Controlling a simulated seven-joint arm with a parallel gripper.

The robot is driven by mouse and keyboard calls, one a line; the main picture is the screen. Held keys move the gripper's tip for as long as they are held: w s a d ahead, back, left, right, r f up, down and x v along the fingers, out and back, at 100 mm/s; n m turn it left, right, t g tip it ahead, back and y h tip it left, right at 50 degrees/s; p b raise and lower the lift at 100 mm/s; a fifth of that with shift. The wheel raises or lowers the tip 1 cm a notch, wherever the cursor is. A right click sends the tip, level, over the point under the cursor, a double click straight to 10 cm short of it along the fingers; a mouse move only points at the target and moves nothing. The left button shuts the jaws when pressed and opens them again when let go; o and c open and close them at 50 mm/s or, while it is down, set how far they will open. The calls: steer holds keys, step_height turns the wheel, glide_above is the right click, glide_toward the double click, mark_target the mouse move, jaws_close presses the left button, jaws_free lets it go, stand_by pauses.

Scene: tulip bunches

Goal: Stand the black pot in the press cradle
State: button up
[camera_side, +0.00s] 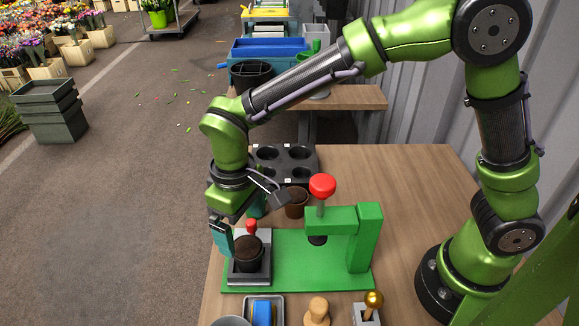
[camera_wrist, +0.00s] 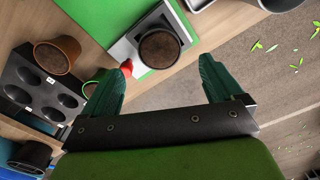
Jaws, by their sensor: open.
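The black pot (camera_side: 248,258), filled with brown soil, stands about upright in the grey press cradle (camera_side: 236,279) at the left end of the green press base. In the wrist view the pot (camera_wrist: 160,48) sits within the grey cradle (camera_wrist: 122,50), just beyond my fingertips. My gripper (camera_side: 240,234) is open, its teal fingers apart beside the pot; the wrist view shows the empty gap of the gripper (camera_wrist: 165,65). I cannot tell whether a finger touches the pot. The pot's underside is hidden.
The green press (camera_side: 365,236) with its red-knobbed plunger (camera_side: 322,187) stands right of the cradle. A small red knob (camera_side: 251,226) is behind the pot. A brown pot (camera_side: 296,203) and black holed tray (camera_side: 285,160) lie behind. A blue block (camera_side: 263,313) and wooden tamper (camera_side: 318,310) are in front.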

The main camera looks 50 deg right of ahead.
mark_target(246, 246)
steer(key=s+d+r+m+t+y, duration=0.2)
steer(key=d+r+m, duration=0.1)
steer(key=d+r, duration=0.75)
steer(key=s+d+r+m+t, duration=0.2)
steer(key=s+d+m+t, duration=0.2)
steer(key=s+d, duration=0.4)
steer(key=d+t, duration=0.1)
steer(key=d, duration=0.1)
steer(key=shift+s+d+r+m, duration=0.2)
steer(key=shift+d+m, duration=0.1)
steer(key=shift+d, duration=0.1)
